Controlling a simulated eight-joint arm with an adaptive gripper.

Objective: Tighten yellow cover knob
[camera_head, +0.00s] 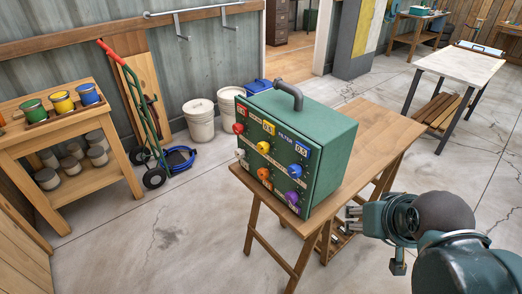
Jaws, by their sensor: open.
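The yellow cover knob (263,147) is in the upper row on the front face of a green box (325,165). It sits between a red knob (238,128) and a blue knob (296,170). The box stands on a wooden trestle table (385,135). My gripper (350,218) is open and empty, to the right of the box and lower in the picture. It is well apart from the yellow knob. The view is too small to tell how tight the knob is.
White (240,153), orange (263,173) and purple (291,197) knobs form the lower row. A dark handle (291,91) rises from the box top. A shelf with paint cans (62,102) stands at left. The floor before the box is clear.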

